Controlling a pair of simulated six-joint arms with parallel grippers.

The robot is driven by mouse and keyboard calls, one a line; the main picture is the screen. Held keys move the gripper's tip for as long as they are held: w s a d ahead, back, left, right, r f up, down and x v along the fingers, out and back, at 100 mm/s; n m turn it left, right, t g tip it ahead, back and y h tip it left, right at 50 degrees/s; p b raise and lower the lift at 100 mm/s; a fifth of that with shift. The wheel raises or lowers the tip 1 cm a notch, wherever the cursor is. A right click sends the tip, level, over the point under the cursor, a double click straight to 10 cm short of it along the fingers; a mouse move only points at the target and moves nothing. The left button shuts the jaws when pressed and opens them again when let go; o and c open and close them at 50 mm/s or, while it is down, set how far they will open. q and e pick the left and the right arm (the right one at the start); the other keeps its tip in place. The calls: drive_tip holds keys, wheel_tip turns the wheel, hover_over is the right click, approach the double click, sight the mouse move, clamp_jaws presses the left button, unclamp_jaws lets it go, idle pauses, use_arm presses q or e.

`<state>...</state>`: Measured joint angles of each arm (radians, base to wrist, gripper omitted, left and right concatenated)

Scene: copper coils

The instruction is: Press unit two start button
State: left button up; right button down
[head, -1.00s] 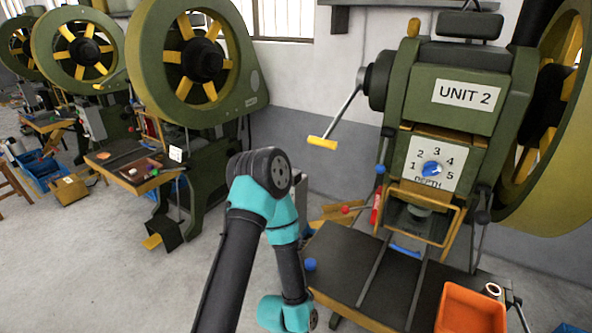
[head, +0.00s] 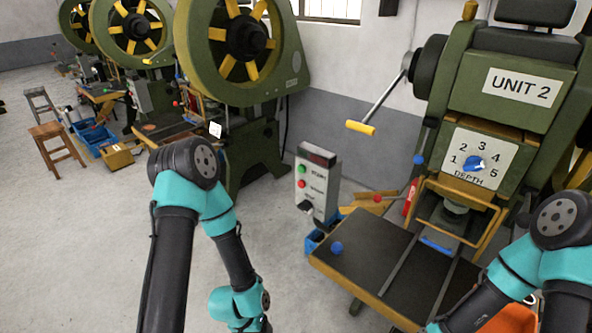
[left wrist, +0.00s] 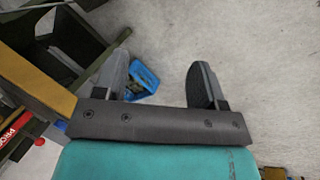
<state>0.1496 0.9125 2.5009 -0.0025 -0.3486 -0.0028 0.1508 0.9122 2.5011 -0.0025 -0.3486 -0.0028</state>
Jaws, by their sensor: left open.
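A grey control box (head: 325,180) stands left of the green press marked UNIT 2 (head: 513,85) in the head view. On its front are a green button (head: 302,169) labelled START, a red button (head: 302,184) below it and a black knob. My left arm is left of the box, and its gripper is outside the head view. In the left wrist view my left gripper (left wrist: 159,83) is open and empty above the grey floor. My right arm is at the right of the head view, with its gripper out of frame.
The press's dark table (head: 395,255) lies right of the box, with a blue knob at its left corner. A crank with a yellow handle (head: 361,128) sticks out above. A blue bin (left wrist: 143,78) lies beyond my left fingers.

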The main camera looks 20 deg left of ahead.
use_arm(q)
drive_tip(key=shift+c, duration=0.4)
clamp_jaws()
idle(1.4)
